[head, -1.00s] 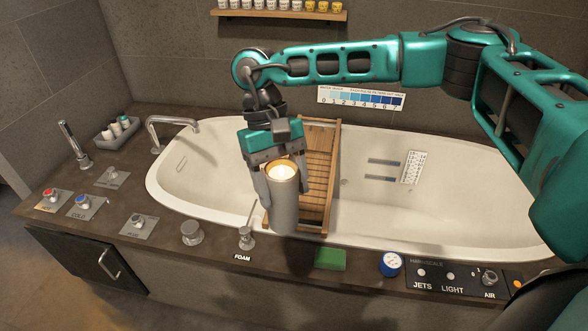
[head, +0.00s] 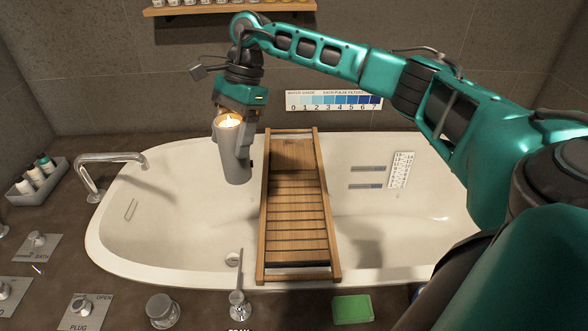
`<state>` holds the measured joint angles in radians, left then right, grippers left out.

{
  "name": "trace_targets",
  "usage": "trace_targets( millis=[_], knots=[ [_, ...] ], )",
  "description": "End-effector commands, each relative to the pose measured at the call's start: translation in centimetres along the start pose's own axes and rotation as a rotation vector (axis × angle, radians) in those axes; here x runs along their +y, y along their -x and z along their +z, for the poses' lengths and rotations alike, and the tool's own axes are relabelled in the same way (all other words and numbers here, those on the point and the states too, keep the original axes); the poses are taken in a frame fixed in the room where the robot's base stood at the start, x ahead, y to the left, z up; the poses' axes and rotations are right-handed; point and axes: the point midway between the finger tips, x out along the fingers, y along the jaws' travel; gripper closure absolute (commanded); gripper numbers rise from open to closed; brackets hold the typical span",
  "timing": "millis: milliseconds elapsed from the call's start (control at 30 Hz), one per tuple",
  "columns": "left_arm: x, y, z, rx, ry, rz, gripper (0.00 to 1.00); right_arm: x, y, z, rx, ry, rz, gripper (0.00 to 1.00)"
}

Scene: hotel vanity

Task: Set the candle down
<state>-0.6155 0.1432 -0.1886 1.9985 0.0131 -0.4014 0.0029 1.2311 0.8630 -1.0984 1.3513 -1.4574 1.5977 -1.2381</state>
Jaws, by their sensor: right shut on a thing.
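The candle (head: 236,165) is a grey cylinder with a lit, glowing top. My right gripper (head: 232,140) is shut on it and holds it upright or slightly tilted in the air. In the head view it appears over the left part of the bathtub, just left of the wooden bath tray (head: 264,215). The tray lies across the tub and its slatted top is bare. My left gripper is not in view.
The white bathtub (head: 120,250) is empty where seen. A tap (head: 112,157) stands at its left end. Along the front ledge are a knob (head: 162,310), a foam pump (head: 239,304) and a green block (head: 352,308). A bottle caddy (head: 38,185) stands far left.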

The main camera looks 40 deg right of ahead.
Motion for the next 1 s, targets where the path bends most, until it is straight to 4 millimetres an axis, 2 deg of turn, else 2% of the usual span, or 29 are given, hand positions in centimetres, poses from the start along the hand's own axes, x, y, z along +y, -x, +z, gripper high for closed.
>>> trace_targets(
  millis=[33,300,500,600,800,867,1000],
  knots=[
    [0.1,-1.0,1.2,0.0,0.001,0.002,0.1,-0.4,-0.8,-1.9,-0.001,-0.125,-0.054,0.73],
    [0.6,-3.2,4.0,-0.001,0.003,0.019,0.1,-2.0,0.4,-10.0,0.001,-0.813,-0.342,0.73],
    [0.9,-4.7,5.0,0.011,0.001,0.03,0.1,-1.8,1.7,-15.7,0.001,-1.255,-0.527,0.73],
    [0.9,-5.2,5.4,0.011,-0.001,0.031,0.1,-1.6,2.3,-17.8,0.001,-1.415,-0.593,0.73],
    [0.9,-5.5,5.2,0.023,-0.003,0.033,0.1,-1.1,2.6,-20.0,0.002,-1.575,-0.654,0.73],
    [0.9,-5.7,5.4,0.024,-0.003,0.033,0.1,-1.1,1.9,-20.4,0.003,-1.587,-0.658,0.73],
    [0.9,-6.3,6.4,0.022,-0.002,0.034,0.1,-1.0,-1.4,-21.8,0.006,-1.589,-0.656,0.73]
  ],
)
